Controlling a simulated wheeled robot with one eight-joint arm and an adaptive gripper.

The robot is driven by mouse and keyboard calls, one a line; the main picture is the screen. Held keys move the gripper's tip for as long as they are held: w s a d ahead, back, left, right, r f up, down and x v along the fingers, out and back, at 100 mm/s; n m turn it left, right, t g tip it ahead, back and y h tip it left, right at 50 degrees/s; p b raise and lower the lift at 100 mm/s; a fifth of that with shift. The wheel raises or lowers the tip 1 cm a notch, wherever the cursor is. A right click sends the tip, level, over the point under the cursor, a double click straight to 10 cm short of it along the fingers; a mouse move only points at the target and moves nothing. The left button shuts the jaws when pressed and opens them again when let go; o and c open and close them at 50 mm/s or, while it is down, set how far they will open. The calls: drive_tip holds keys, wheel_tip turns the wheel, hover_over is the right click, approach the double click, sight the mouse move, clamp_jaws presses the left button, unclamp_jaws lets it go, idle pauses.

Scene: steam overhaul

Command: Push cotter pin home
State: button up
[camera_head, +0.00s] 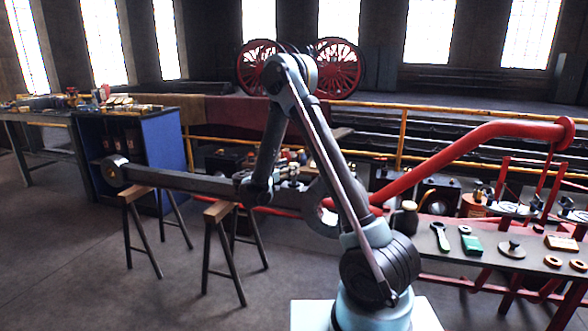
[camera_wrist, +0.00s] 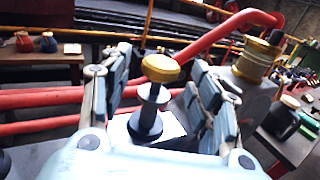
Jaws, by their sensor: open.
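A long dark steel rod (camera_head: 185,181) with a round eye at each end lies across trestles in the head view. My gripper (camera_head: 262,188) is low over its middle. In the wrist view my gripper (camera_wrist: 158,72) is open, its two padded fingers spread to left and right. Between them stands an upright dark stemmed piece (camera_wrist: 150,112) with a brass-coloured cap (camera_wrist: 160,68) and a dark round base. I cannot tell whether a finger touches it. I cannot make out a cotter pin for certain in either view.
Wooden-topped trestles (camera_head: 220,211) carry the rod. A red pipe (camera_head: 450,150) runs behind it to the right. A bench (camera_head: 470,255) at right holds a green-handled tool (camera_head: 440,237) and small parts. A brass-topped fitting (camera_wrist: 258,58) stands right of my fingers. Open floor lies at left front.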

sight(294, 163)
drive_tip(key=shift+x, duration=1.7)
drive_tip(key=shift+c, duration=0.5)
